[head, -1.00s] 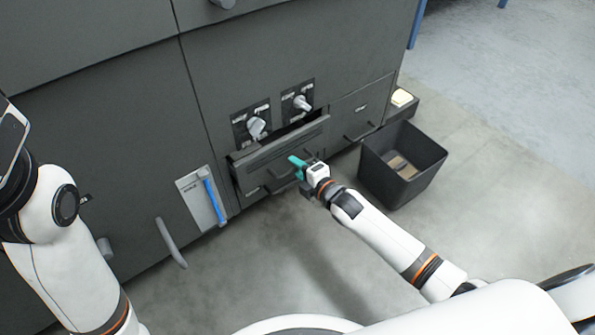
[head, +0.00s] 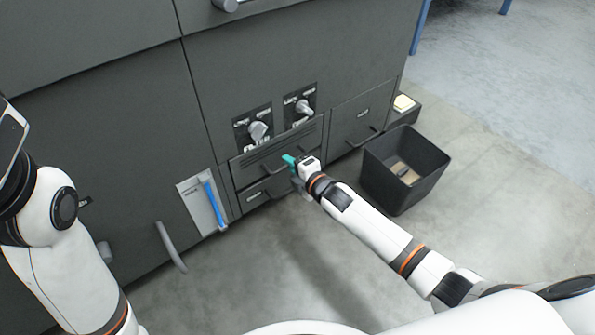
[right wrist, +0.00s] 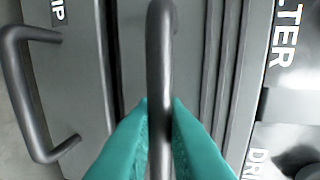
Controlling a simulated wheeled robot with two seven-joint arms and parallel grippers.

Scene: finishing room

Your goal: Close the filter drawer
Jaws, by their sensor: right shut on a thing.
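The filter drawer (head: 245,168) is the dark, slatted drawer front under two knobs on the dark grey machine. In the head view its front looks flush or nearly flush with the machine, with no open gap showing above it. My right gripper (head: 289,160) is at its front with teal fingers. In the right wrist view the gripper (right wrist: 160,118) is shut on the drawer's dark bar handle (right wrist: 160,55), one finger on each side. Of my left arm only links show at the left edge; its gripper is out of view.
A black open bin (head: 420,190) stands on the floor to the right.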

